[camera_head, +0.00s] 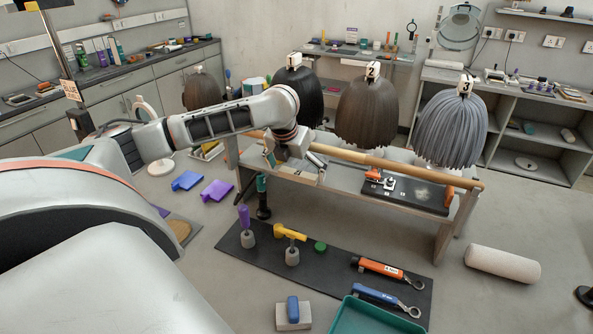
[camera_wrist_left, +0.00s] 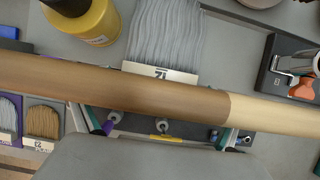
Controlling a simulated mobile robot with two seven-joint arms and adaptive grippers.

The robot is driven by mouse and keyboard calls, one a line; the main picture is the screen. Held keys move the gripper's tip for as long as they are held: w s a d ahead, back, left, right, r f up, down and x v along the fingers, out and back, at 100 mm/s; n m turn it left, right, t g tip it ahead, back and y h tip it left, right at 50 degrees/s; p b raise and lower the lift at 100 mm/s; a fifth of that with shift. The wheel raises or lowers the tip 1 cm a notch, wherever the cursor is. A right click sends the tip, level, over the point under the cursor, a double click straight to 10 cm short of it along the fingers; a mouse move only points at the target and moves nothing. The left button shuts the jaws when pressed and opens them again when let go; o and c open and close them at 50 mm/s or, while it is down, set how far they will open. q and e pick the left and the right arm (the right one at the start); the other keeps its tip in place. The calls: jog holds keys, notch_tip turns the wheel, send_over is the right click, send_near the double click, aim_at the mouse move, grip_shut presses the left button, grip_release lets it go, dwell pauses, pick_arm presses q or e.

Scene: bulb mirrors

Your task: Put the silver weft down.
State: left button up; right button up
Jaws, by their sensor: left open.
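The silver weft (camera_wrist_left: 165,32), long grey strands with a white numbered strip, shows in the left wrist view, apparently lying on the grey bench. A wooden rail (camera_wrist_left: 120,88) crosses the view just below its strip. In the head view my arm hides most of that spot. My left gripper (camera_head: 293,162) is over the left part of the bench (camera_head: 335,187), near the rail. In the left wrist view its fingers stand wide apart, with nothing held between them; the strip is beyond the rail from them. My right gripper is not in view.
Three numbered wigs, brown (camera_head: 367,112) and grey (camera_head: 452,130) among them, stand behind the rail. A black tray (camera_head: 415,192) occupies the bench's right side. A dark mat (camera_head: 330,268) with tools lies in front. A yellow bottle (camera_wrist_left: 88,22) is beside the weft.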

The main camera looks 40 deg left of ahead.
pick_arm(q)
jog(key=shift+r, duration=0.1)
jog(key=v, duration=1.1)
jog(key=shift+r, duration=0.4)
jog(key=shift+s, duration=0.2)
